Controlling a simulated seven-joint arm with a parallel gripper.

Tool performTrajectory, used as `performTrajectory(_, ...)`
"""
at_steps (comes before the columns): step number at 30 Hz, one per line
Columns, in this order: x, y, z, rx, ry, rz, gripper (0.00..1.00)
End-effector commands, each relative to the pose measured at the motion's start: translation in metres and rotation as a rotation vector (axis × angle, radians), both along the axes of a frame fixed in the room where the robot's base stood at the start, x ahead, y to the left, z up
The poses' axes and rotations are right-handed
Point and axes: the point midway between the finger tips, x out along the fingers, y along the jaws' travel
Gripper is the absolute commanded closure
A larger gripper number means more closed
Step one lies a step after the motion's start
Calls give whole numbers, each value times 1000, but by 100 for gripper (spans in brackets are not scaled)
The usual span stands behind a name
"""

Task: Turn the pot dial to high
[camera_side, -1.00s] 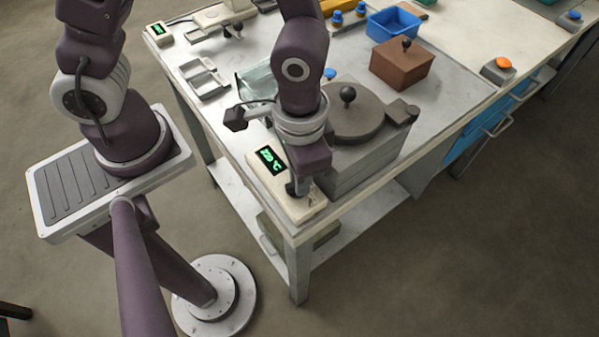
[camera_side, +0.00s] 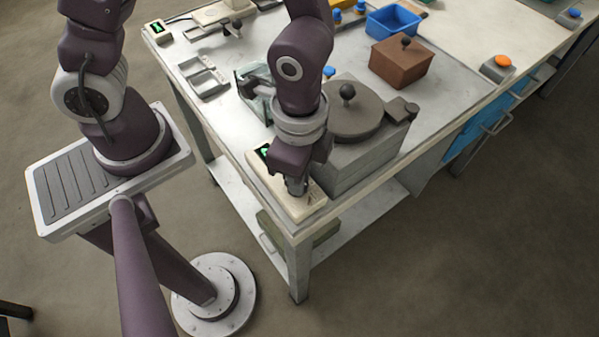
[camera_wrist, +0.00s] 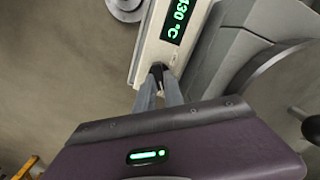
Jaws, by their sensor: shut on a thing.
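The pot (camera_side: 350,165) is a grey square block with a round lid and black knob, near the table's front corner. It also shows in the wrist view (camera_wrist: 222,45). The cream control box (camera_side: 312,208) lies along its left side. The box's green display (camera_wrist: 177,20) reads about 430 °C in the wrist view; my wrist partly covers it in the side view. My gripper (camera_side: 296,188) points down at the front part of the box. In the wrist view its fingers (camera_wrist: 159,70) are shut on the small dark dial, which they mostly hide.
A brown box (camera_side: 402,66) with a black knob and a blue bin (camera_side: 394,20) stand farther back. A grey rack (camera_side: 204,78) and a glass-like container (camera_side: 252,80) lie to the left. An orange button (camera_side: 502,62) is at the right edge. The front table edge is close to my gripper.

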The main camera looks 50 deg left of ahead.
Motion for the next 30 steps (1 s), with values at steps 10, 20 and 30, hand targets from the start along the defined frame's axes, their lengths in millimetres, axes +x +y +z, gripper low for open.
performTrajectory(10,1,-1,0,-2,-2,-48,100)
performTrajectory(20,1,-1,0,-2,-3,-49,85)
performTrajectory(30,0,0,0,-1,-1,-47,65)
